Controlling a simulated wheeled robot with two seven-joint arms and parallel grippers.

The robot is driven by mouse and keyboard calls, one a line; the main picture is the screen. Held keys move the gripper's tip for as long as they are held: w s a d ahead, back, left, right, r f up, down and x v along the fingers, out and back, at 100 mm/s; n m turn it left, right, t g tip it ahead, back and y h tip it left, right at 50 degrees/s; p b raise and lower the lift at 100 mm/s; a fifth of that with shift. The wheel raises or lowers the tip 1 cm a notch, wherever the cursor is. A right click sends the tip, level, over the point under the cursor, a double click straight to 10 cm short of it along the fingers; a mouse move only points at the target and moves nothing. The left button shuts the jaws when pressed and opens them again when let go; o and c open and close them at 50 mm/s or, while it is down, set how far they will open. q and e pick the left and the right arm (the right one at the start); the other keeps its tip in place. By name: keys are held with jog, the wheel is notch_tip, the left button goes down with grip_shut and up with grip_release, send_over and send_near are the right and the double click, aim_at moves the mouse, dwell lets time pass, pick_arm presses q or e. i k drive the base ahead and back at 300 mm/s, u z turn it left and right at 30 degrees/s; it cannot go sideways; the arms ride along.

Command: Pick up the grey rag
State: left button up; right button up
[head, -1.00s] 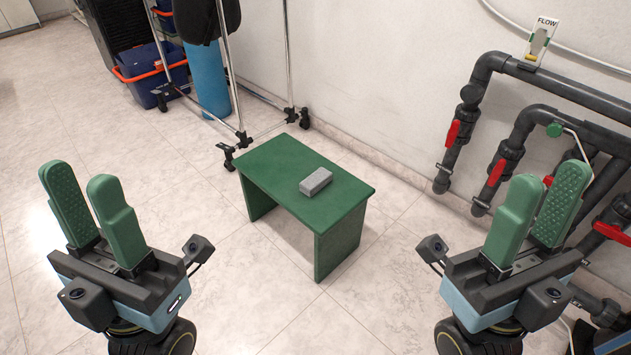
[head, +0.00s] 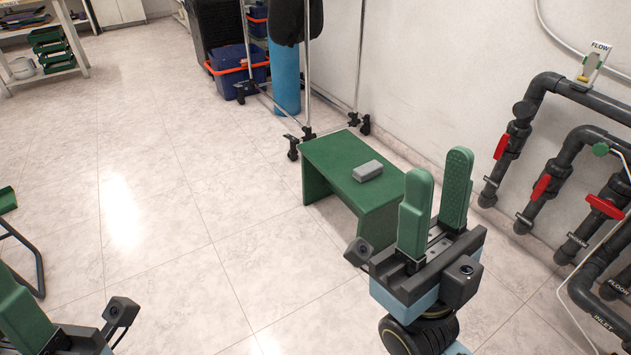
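A small grey block-shaped thing (head: 367,171), which may be the grey rag folded up, lies on top of the green stool (head: 332,160) near its right side. I cannot tell its material. My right gripper (head: 438,168) has its two green fingers pointing up with a gap between them, open and empty. In the picture it is to the right of the stool and nearer to me, apart from the grey thing. My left gripper (head: 22,315) is cut off by the lower left corner; one green finger shows, and the gap is hidden.
Dark pipes with red valve handles (head: 541,187) run along the right wall. A wheeled metal rack (head: 307,75) stands behind the stool, beside a blue cylinder (head: 286,80) and blue bins (head: 237,75). A black-framed thing (head: 22,245) is at the left edge. The tiled floor left of the stool is clear.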

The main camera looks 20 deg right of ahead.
aim_at(367, 171)
jog(key=u, duration=0.4)
jog(key=i, duration=1.05)
jog(key=z, duration=0.5)
jog(key=i, duration=1.25)
jog(key=z, duration=1.65)
jog(key=i, duration=0.35)
jog(key=z, duration=0.2)
